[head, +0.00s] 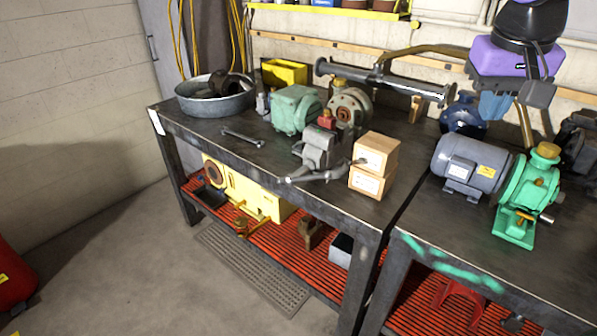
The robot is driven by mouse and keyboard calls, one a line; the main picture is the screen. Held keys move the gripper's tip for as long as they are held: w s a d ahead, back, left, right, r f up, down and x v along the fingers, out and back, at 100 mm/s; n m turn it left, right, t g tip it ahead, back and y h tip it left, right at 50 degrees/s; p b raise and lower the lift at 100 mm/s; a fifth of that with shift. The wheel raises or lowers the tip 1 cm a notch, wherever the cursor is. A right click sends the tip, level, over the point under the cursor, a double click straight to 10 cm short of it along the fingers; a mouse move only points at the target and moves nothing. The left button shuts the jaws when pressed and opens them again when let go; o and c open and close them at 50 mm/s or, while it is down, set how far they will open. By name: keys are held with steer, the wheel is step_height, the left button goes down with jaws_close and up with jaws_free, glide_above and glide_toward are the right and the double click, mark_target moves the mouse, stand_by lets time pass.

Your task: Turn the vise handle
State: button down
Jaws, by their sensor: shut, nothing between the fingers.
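The grey vise (318,150) is bolted near the front edge of the left workbench, with a small red part on top. Its vise handle (315,177) is a grey bar at the front of the vise, lying roughly level along the bench edge. The handle's right end reaches close to the wooden blocks. My gripper (496,108) is at the upper right, below a purple and black part of my arm. It is shut and empty, above the back of the benches and well apart from the handle.
A grey motor (470,163) and green pump (527,190) occupy the right bench.

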steer(key=w+a+f+m+h, duration=0.1)
steer(key=w+a+f+h, duration=0.15)
steer(key=w+a, duration=0.6)
steer(key=m+h, duration=0.1)
steer(key=h, duration=0.3)
glide_above(311, 176)
steer(key=s, duration=0.4)
step_height(311, 176, down, 10)
steer(key=a+f+t+h, duration=0.35)
steer(key=a+f, duration=0.45)
steer(key=a, duration=0.4)
steer(key=w+d+f+y, duration=0.1)
steer(key=w+d+f, duration=0.2)
steer(key=d+f, duration=0.4)
steer(key=shift+w+d+f+m+t, duration=0.35)
steer(key=shift+w+d+t, duration=0.1)
steer(key=shift+d, duration=0.95)
steer(key=shift+s+d+f, duration=0.35)
steer(key=shift+d+f, duration=0.05)
steer(key=shift+f, duration=0.1)
